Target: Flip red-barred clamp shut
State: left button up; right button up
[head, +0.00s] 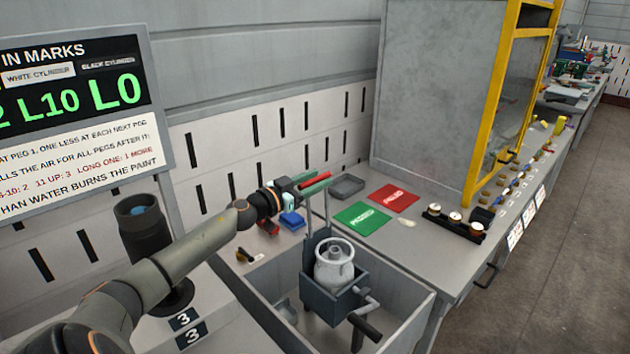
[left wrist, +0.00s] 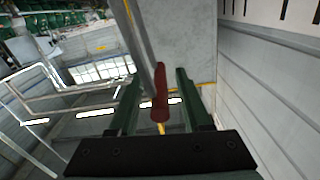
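The clamp's red bar (head: 316,185) stands at the top of grey upright arms (head: 308,213), above a dark grey fixture (head: 327,302) that holds a pale round metal part (head: 334,268). My left gripper (head: 314,181) is at the red bar. In the left wrist view, the red bar (left wrist: 160,92) lies between the two green fingers of my left gripper (left wrist: 158,92), with a gap on each side. The gripper is open around it. Part of the bar is hidden by the fingers in the head view. My right gripper is not in view.
The fixture stands in a grey open-topped bin (head: 408,312). A black-gripped crank (head: 365,327) sticks out at its front. A dark cup (head: 143,225) stands at the left.

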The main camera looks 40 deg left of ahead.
pick_arm(q)
grip_shut()
dwell(1.2)
